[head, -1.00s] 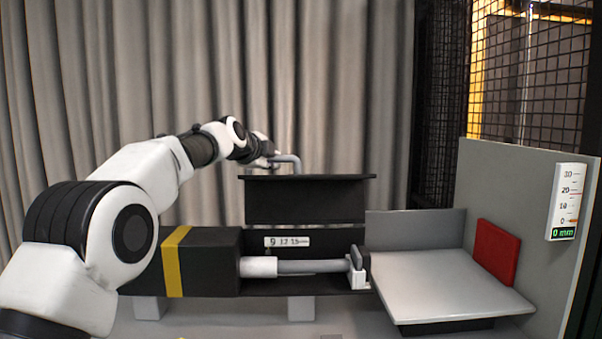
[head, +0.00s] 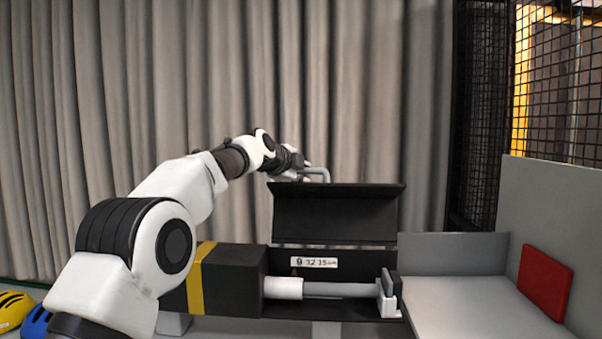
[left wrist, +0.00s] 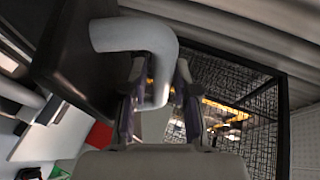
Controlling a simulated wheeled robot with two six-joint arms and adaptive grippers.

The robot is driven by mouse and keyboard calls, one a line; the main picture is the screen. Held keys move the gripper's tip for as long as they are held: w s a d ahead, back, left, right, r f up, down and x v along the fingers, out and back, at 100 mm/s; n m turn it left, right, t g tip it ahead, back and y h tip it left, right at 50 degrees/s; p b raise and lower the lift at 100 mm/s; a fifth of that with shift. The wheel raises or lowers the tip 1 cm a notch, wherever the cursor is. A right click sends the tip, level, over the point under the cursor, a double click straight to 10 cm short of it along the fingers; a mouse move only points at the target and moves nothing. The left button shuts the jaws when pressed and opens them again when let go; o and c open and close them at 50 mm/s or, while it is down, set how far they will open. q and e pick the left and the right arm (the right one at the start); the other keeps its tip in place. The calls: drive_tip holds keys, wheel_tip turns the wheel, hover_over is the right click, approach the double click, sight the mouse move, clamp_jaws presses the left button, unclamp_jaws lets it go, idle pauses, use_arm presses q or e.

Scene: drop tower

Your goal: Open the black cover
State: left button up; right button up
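The black cover (head: 335,215) stands raised along the back of the black trough, with its underside facing me. A grey bent handle (head: 318,172) rises at its top edge. My left gripper (head: 303,172) is at the handle, at the upper left of the cover. In the left wrist view the handle (left wrist: 135,36) passes down between the two fingers of my left gripper (left wrist: 160,85), which look closed on it. The cover (left wrist: 75,55) is at the left there. My right gripper is not in view.
The trough holds a grey rod (head: 340,290) and a white label (head: 314,262). A black box with a yellow band (head: 194,280) adjoins it at left. A grey platform (head: 465,310) with a red pad (head: 545,282) lies at right. Yellow (head: 12,308) and blue (head: 36,322) helmets are at lower left.

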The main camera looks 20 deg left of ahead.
use_arm(q)
drive_tip(key=shift+s+d, duration=0.1)
idle(0.3)
drive_tip(key=v, duration=1.1)
drive_tip(key=shift+s+r, duration=0.15)
drive_tip(key=shift+s, duration=0.2)
